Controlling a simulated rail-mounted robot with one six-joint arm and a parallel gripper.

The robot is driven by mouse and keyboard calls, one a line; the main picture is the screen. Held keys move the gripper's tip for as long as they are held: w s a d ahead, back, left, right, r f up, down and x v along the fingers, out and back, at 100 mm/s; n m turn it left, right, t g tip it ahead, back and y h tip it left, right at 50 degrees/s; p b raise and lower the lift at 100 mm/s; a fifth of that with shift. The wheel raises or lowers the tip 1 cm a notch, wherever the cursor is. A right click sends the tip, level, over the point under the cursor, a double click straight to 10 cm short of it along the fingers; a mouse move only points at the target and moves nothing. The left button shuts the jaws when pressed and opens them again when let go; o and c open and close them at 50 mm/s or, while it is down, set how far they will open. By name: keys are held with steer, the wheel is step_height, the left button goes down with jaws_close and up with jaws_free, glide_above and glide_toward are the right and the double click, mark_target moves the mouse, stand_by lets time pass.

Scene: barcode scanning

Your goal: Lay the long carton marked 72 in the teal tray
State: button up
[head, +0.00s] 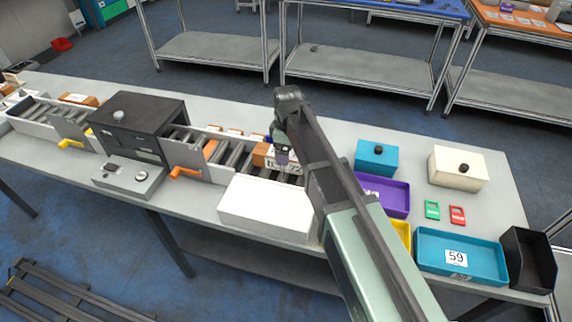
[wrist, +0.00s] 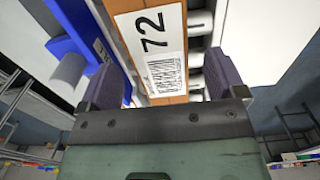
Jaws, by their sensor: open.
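The long carton marked 72 (wrist: 150,40) is brown with a white label and barcode. In the wrist view it runs lengthwise between the two open fingers of my gripper (wrist: 165,82). In the head view the carton (head: 262,155) lies on the rollers at the right end of the conveyor, partly hidden by my gripper (head: 283,160). I cannot tell whether the fingers touch it. The teal tray (head: 480,262), marked 59, stands at the front right of the table and its visible inside is empty.
A black bin (head: 530,262) stands right of the teal tray. A yellow tray (head: 402,232) and a purple tray (head: 388,196) are to its left, partly behind my arm. A white box (head: 264,208) stands in front of the rollers. A dark scanner housing (head: 138,120) straddles the conveyor.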

step_height(320, 180, down, 5)
steer(key=b, duration=0.4)
steer(key=shift+a+f, duration=0.1)
steer(key=shift+a, duration=0.05)
steer(key=shift+r, duration=0.25)
steer(key=shift+c, duration=0.4)
steer(key=c, duration=1.3)
